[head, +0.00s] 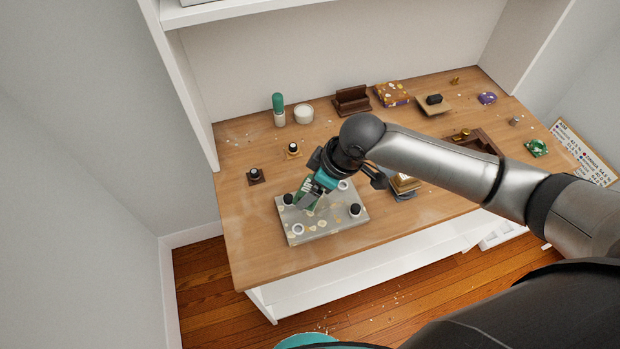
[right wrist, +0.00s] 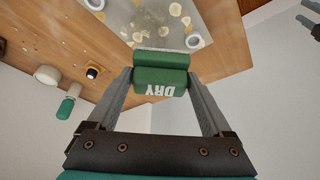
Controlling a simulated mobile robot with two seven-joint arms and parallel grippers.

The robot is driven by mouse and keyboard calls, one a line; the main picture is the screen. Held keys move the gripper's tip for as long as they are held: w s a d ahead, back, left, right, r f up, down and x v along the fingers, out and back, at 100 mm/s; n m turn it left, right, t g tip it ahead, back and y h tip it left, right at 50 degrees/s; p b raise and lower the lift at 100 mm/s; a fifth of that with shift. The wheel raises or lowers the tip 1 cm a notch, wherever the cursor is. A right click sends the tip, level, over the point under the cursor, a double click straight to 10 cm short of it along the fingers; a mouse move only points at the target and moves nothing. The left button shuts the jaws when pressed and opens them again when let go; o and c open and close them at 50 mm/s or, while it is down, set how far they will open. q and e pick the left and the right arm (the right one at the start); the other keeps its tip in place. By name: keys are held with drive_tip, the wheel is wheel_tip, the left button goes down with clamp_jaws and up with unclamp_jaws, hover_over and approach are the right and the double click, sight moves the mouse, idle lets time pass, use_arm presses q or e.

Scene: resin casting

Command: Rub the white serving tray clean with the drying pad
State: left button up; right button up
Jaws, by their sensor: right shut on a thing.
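The serving tray (head: 326,223) lies flat near the front left of the wooden table. It looks pale grey, with cream and yellowish blotches on its top. The tray also shows at the top of the right wrist view (right wrist: 186,12).
White rings and black-topped pieces sit at the tray's corners. Small dark-topped items (head: 256,175) stand behind it to the left. A green-capped bottle (head: 279,110) and white bowl (head: 304,114) stand farther back. A dark brown holder (head: 352,100) is at the back. The table's front left is clear.

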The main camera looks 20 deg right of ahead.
drive_tip(key=shift+r+p, duration=0.15)
drive_tip(key=shift+p, duration=0.5)
drive_tip(key=shift+f+b, duration=1.35)
drive_tip(key=shift+f, duration=1.3)
drive_tip(key=o, duration=0.6)
drive_tip(key=shift+c, duration=0.2)
drive_tip(key=c, duration=1.1)
